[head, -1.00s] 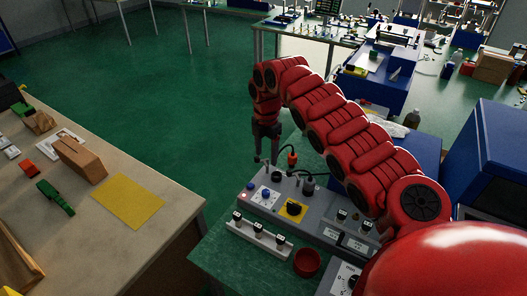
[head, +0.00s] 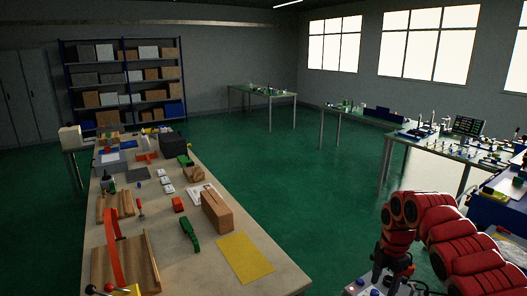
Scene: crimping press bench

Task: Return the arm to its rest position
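My red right arm comes in from the lower right and bends over at its wrist. Its gripper (head: 377,277) points down near the bottom edge, above or beside the grey control panel (head: 352,288). The fingertips are small and dark, so I cannot tell whether they are apart. I see nothing clearly held. A blue button (head: 361,283) shows on the panel to the left of the gripper; most of the panel is cut off. My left gripper is not in view.
A workbench (head: 285,278) on the left carries a yellow sheet (head: 245,257), a cardboard-brown block (head: 217,211) and a green tool (head: 189,234). Shelves (head: 123,80) with boxes stand behind. Green floor (head: 300,180) lies open between the benches.

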